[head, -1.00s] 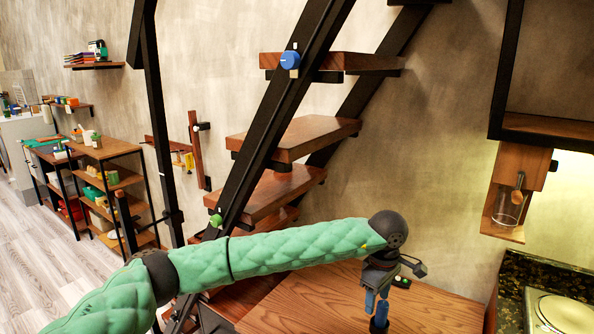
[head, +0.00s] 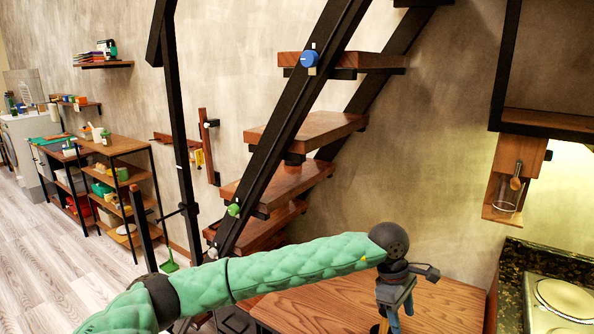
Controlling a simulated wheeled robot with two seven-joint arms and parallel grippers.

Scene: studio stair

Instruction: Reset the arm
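My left arm, in a green quilted cover, crosses the bottom of the head view. Its dark wrist joint is at the right end. My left gripper (head: 391,312) hangs down from this wrist, in front of the wooden tabletop (head: 447,299). Its blue-grey fingers run to the bottom edge of the picture, and I cannot tell whether they are open or shut. My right gripper is not in view.
A staircase with wooden treads (head: 305,132) and a black stringer rises behind the arm. A counter with a hob (head: 565,298) stands at the right, below a wooden wall holder (head: 518,165). Shelves (head: 118,146) stand at the left beside open floor (head: 50,270).

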